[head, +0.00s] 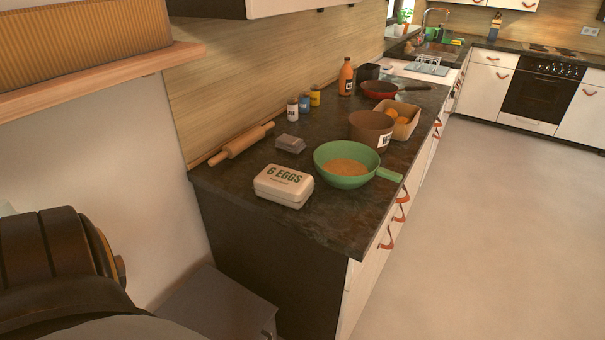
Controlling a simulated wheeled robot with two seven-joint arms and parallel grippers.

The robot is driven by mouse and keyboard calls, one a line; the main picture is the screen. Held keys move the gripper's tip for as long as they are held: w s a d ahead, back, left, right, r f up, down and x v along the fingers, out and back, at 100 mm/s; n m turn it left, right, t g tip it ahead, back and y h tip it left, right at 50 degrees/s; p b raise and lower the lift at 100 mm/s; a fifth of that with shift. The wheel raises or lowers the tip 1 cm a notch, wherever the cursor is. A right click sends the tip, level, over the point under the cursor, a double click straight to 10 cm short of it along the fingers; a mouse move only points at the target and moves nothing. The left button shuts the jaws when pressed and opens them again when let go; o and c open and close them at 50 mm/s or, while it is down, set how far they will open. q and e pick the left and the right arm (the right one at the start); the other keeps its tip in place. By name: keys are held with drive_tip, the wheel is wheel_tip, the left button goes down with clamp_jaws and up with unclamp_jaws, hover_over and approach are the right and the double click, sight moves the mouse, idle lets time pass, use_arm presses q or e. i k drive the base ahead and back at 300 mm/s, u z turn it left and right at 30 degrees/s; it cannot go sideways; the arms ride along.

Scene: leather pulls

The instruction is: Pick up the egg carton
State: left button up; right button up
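The egg carton (284,186) is a closed cream box with "6 EGGS" printed on its lid. It sits flat near the close end of the dark countertop (318,232), left of a green bowl with a handle. Part of my own body fills the lower left corner, apart from the carton. Neither gripper shows in the head view.
The green bowl (345,178), a brown pot (371,130), a small grey box (290,143) and a rolling pin (241,144) surround the carton. A wooden shelf (100,80) juts out at upper left. A grey box-shaped thing (215,305) stands below. Open floor (490,220) lies right.

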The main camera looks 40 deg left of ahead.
sight(292, 188)
drive_tip(key=i, duration=0.95)
drive_tip(key=u, duration=2.2)
